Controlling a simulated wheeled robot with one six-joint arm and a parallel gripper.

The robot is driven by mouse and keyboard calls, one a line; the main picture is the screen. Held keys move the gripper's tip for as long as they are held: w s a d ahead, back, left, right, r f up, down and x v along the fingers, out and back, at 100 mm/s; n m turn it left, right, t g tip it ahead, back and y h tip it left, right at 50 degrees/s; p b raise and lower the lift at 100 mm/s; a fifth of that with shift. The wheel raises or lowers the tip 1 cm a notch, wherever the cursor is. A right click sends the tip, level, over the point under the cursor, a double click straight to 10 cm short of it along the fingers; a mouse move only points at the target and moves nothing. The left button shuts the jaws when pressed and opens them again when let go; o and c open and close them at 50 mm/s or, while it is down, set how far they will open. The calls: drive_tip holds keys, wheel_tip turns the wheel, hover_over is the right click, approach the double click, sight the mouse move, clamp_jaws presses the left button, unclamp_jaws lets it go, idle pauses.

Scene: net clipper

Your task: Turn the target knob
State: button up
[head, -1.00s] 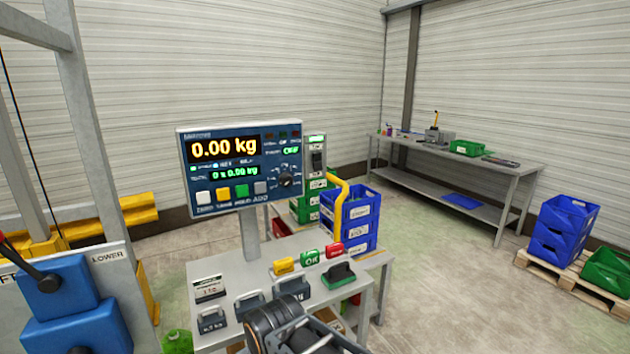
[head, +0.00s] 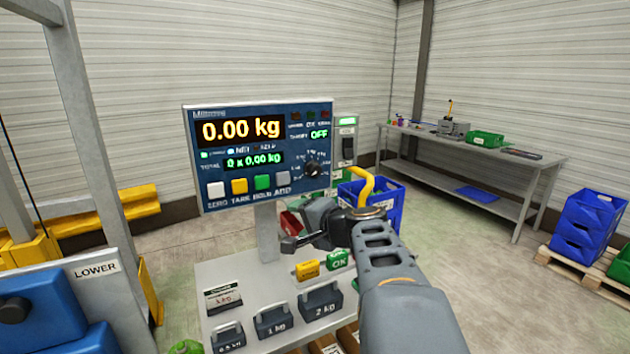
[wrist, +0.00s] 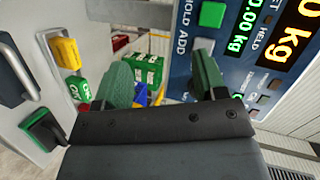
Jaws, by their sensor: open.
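The round black knob (head: 312,168) is on the right side of the blue scale panel (head: 190,158), with a ring of marks around it. The display reads 0.00 kg, and the word OFF is lit in green above the knob. My gripper (head: 303,232) is open and empty, below the knob and apart from it in the head view. In the wrist view my gripper's two green fingers (wrist: 162,78) stand apart, the right one overlapping the panel near the grey ADD button (wrist: 204,44). The knob is not visible there; the right finger and gripper body cover that area.
Below the panel, a table (head: 240,272) holds several weights, a yellow block (head: 308,270) and a green OK block (head: 338,260). A grey switch box (head: 347,150) and a blue crate (head: 385,205) stand behind my arm.

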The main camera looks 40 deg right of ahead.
sight(317, 171)
drive_tip(key=d+r+m+t+h, duration=0.3)
drive_tip(key=d+r+m+h, duration=0.2)
drive_tip(key=d, duration=0.6)
drive_tip(key=w, duration=0.4)
drive_tip(key=w+p, duration=0.1)
drive_tip(key=w, duration=0.3)
drive_tip(key=w+d+p, duration=0.1)
drive_tip(key=w, duration=0.3)
drive_tip(key=shift+d+r, duration=0.1)
drive_tip(key=shift+c, duration=0.2)
drive_tip(key=shift+r, duration=0.1)
drive_tip(key=c, duration=0.9)
